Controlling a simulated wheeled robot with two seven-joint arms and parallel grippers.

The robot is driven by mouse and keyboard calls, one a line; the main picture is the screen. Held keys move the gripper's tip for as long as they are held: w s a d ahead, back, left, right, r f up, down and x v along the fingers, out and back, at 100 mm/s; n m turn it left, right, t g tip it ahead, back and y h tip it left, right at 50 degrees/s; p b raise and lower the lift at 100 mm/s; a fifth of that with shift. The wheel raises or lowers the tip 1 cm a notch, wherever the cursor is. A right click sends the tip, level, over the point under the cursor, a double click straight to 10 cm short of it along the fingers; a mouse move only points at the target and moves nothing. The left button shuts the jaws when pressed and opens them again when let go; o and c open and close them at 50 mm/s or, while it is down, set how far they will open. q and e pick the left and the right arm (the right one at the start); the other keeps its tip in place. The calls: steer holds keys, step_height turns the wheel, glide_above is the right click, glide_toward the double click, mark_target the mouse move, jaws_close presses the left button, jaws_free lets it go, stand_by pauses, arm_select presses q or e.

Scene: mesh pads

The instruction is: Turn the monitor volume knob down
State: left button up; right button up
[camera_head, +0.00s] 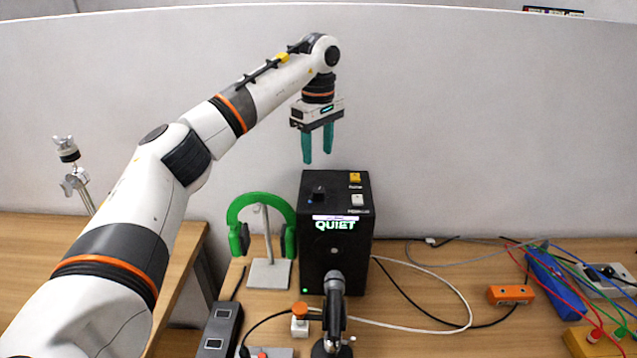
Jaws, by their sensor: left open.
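The monitor is a black box (322,255) standing on the wooden desk, with a lit "QUIET" display on its front. A dark round knob (318,194) sits at the left of its top face. A yellow button (355,177) and a white button (357,200) sit at the right of that face. My left gripper (317,157) points down with its teal fingers apart and empty. It hangs above the box, over the knob's side, and appears clear of it. Any mark showing the knob's setting is too small to read. My right gripper is not in view.
A green headset (239,236) on a stand is left of the box. A dark microphone-like object (334,310) stands in front. An orange-topped button (299,312), cables, an orange block (510,294) and a blue power strip (555,280) lie about. A grey partition (480,120) rises behind.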

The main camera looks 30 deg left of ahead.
mark_target(318, 190)
arm_select(q)
step_height(318, 190, down, 9)
steer(key=p, duration=0.3)
steer(key=shift+f, duration=0.65)
steer(key=shift+c, duration=1.2)
steer(key=c, duration=0.7)
